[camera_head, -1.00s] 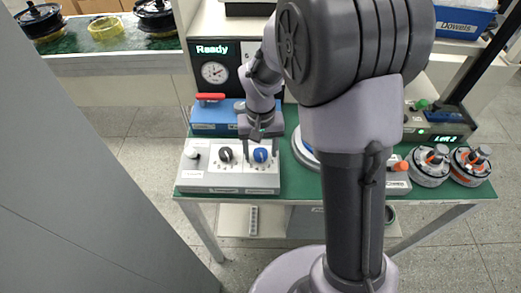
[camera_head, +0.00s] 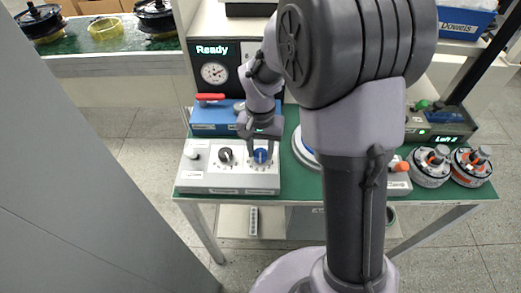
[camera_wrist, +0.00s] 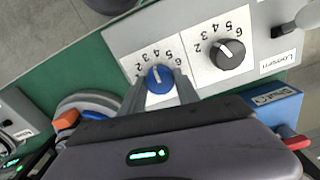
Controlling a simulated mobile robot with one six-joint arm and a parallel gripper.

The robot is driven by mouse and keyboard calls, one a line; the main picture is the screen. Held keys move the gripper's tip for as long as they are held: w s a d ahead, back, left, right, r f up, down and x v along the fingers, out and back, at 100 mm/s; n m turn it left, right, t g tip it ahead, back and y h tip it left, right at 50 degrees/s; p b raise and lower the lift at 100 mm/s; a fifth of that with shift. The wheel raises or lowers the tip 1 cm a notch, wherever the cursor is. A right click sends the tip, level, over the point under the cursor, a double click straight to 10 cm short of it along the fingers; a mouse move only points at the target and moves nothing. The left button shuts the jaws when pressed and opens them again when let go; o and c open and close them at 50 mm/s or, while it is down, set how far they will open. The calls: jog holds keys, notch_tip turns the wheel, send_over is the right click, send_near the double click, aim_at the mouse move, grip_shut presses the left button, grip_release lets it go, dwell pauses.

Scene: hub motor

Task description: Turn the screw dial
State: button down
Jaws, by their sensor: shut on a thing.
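A grey-white control box (camera_head: 205,183) carries two dials with printed numbers. The blue dial (camera_head: 262,155) is on the right in the head view; the black dial (camera_head: 225,155) is left of it. In the wrist view the blue dial (camera_wrist: 159,82) sits between the two fingers, and the black dial (camera_wrist: 230,54) stands clear to its right. My gripper (camera_head: 260,148), also in the wrist view (camera_wrist: 160,88), is shut on the blue dial from above, one finger on each side. White marks show on both dials. The labels under the dials are too small to read.
A toggle lever (camera_wrist: 296,22) with a "Loosen" label is on the box. A blue block with a red handle (camera_head: 210,97) stands behind it. An orange-knobbed box (camera_head: 398,180) and two round motor parts (camera_head: 431,165) are to the right. A screen (camera_head: 212,50) reads "Ready".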

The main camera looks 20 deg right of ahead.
aim_at(261, 153)
jog(key=shift+m, duration=1.1)
jog(key=c, duration=0.9)
grip_release()
notch_tip(261, 153, up, 17)
jog(key=p, duration=0.6)
jog(key=shift+r+p, duration=0.2)
jog(key=shift+p, duration=0.1)
